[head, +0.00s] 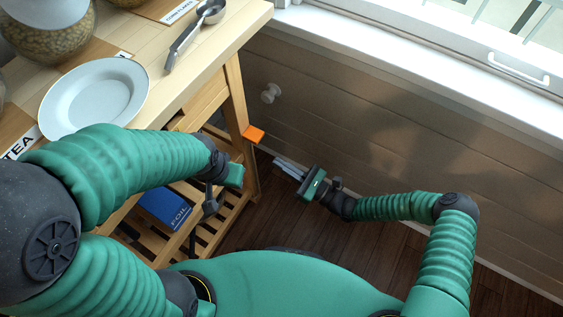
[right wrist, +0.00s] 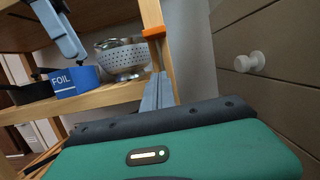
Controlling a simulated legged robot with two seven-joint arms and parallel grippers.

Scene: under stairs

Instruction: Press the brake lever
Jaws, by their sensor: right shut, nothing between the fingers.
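The orange brake lever (head: 253,134) juts from the wooden leg at the cart's right corner. It also shows in the right wrist view (right wrist: 154,32), upper middle, on the same leg. My right gripper (head: 276,161) is shut and empty, its grey fingers pointing toward the cart leg, a little below and right of the lever in the head view. In the right wrist view its fingers (right wrist: 159,76) stand together below the lever, with a visible gap. My left gripper (head: 222,188) hangs beside the cart's side; its fingers are too unclear to judge.
The wooden cart (head: 205,85) carries a white plate (head: 95,98), a metal scoop (head: 190,38) and jars. Its lower shelves hold a blue foil box (head: 166,207) and a colander (right wrist: 122,60). Dark floor lies open below.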

